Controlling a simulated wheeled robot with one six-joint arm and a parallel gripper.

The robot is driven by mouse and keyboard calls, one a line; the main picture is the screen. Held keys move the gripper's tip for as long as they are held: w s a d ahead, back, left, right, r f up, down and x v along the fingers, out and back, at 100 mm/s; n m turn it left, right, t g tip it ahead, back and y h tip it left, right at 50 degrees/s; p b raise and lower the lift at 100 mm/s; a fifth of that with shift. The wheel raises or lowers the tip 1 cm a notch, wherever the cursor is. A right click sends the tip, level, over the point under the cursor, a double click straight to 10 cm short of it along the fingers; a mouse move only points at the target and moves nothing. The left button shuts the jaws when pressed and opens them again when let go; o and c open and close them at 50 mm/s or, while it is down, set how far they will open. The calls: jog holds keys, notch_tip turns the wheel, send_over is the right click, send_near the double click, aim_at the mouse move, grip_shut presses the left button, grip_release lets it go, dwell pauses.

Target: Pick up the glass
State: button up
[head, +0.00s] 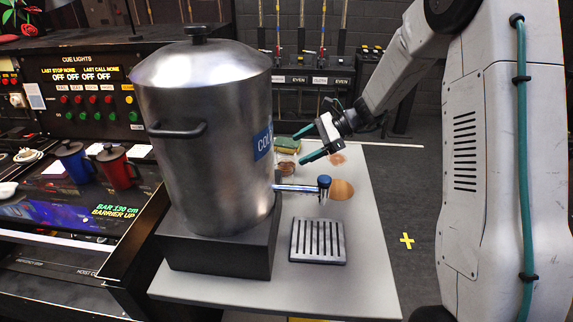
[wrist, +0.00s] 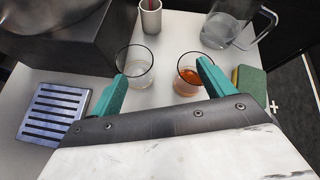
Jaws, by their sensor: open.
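Two glasses stand on the table in the wrist view. One is a clear glass (wrist: 135,70) with little in it, ahead of the left finger. The other is a glass with amber-brown liquid (wrist: 187,78), just ahead of and inside the right finger. My gripper (wrist: 163,75) has teal fingers spread wide, with nothing between them. In the head view my gripper (head: 300,147) hangs over the table's far part, right of the steel urn. The glasses are small and hard to make out there, partly hidden by the urn and gripper.
The large steel urn (head: 205,130) stands on a black base, its tap (head: 300,188) sticking out right. A slotted drip tray (head: 318,241) lies below. In the wrist view, a glass jug (wrist: 228,30), a small cup (wrist: 150,20) and a green sponge (wrist: 251,84) stand near the glasses.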

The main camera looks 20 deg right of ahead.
aim_at(286, 162)
jog(key=w+d+f+m, duration=0.1)
jog(key=f, duration=0.1)
jog(key=w+d+f+m+t, duration=0.1)
jog(key=w+f, duration=0.1)
jog(key=w+d+f+m+y, duration=0.1)
jog(key=f+m, duration=0.1)
jog(key=shift+w+f+t, duration=0.15)
jog(key=shift+w+t, duration=0.15)
jog(key=shift+t, duration=0.1)
jog(key=shift+w+f, duration=0.2)
jog(key=x, duration=0.7)
jog(key=shift+a+f, duration=0.15)
jog(key=shift+a, duration=0.1)
jog(key=c, duration=1.2)
